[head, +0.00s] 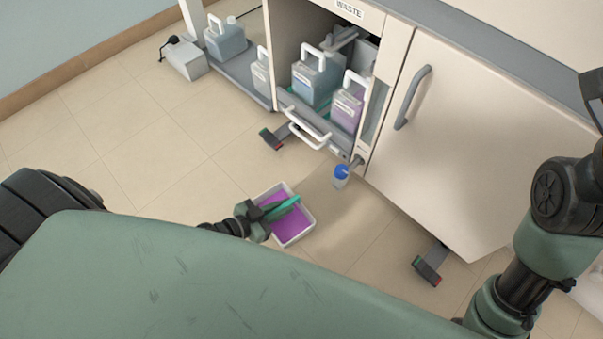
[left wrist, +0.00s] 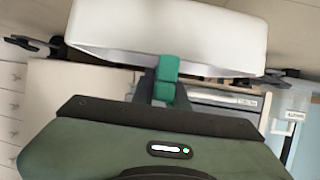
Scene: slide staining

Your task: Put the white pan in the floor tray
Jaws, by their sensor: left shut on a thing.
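The white pan (head: 309,217), a shallow rectangular dish with purple contents, shows low in the middle of the head view above the tiled floor. My left gripper (head: 282,208) is shut on its rim, with teal fingers reaching across the pan. In the left wrist view the white pan (left wrist: 170,30) fills the top, with the teal fingers (left wrist: 166,78) closed at its edge. I cannot tell its exact height above the floor. A grey tray-like base (head: 243,70) with jugs stands at upper left; I cannot tell whether it is the floor tray. My right gripper is out of view.
The cabinet (head: 480,130) has an open bay holding jugs (head: 316,78) and a pull-out with a white handle (head: 307,130). Floor (head: 130,150) at left is clear. A grey box (head: 185,60) stands behind.

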